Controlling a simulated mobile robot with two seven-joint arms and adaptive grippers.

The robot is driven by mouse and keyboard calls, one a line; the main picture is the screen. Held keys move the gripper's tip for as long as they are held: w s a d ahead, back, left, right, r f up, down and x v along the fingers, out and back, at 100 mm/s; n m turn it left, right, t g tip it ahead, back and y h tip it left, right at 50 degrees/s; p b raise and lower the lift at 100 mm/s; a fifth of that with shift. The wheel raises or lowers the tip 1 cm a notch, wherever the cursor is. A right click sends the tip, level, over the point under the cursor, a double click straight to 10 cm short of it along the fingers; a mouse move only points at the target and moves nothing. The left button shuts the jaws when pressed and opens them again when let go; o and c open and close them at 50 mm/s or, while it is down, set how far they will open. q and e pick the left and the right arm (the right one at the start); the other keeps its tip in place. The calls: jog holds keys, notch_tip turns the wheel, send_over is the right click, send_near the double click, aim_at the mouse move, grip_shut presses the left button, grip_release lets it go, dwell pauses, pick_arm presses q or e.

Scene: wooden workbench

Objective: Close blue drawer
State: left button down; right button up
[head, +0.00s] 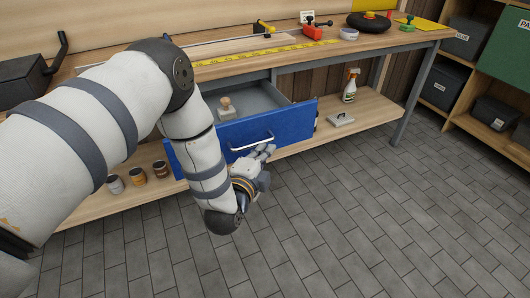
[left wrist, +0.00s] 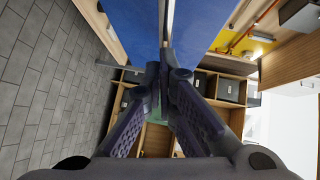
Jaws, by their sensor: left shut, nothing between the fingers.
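The blue drawer (head: 288,124) stands pulled out under the workbench top, its grey inside showing. A small wooden stamp (head: 227,108) stands in it. A pale bar handle (head: 252,142) runs across the drawer front. My left gripper (head: 266,151) is shut and empty, just in front of the drawer front, close to the handle. In the left wrist view its fingertips (left wrist: 165,68) are together beside the blue drawer front (left wrist: 210,25), near the handle (left wrist: 168,20). I cannot tell whether they touch it. My right gripper is in neither view.
The workbench top (head: 380,42) carries a yellow measuring tape (head: 250,55) and tools. The lower shelf (head: 368,112) holds a spray bottle (head: 350,86) and several small jars. Shelving with bins stands at right. The tiled floor in front is clear.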

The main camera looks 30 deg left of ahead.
pick_arm(q)
jog(key=w+a+b, duration=0.1)
jog(key=w+a, duration=0.2)
jog(key=a, duration=0.1)
jog(key=w+a+b, duration=0.2)
jog(key=w+a, duration=0.2)
jog(key=a, duration=0.1)
jog(key=w+a+b, duration=0.1)
jog(key=w+a, duration=0.3)
jog(key=a, duration=0.1)
jog(key=shift+w+a+f+b, duration=0.15)
jog(key=shift+a+f+b, duration=0.1)
jog(key=shift+f+b, duration=0.15)
jog(key=w+a, duration=0.1)
jog(key=w+a+b, duration=0.1)
jog(key=a, duration=0.1)
jog(key=w+a+b, duration=0.1)
jog(key=w+a, duration=0.1)
jog(key=shift+r, duration=0.25)
jog(key=shift+w+a+r, duration=0.1)
jog(key=shift+w+a, duration=0.1)
jog(key=shift+a, duration=0.1)
jog(key=shift+r, duration=0.15)
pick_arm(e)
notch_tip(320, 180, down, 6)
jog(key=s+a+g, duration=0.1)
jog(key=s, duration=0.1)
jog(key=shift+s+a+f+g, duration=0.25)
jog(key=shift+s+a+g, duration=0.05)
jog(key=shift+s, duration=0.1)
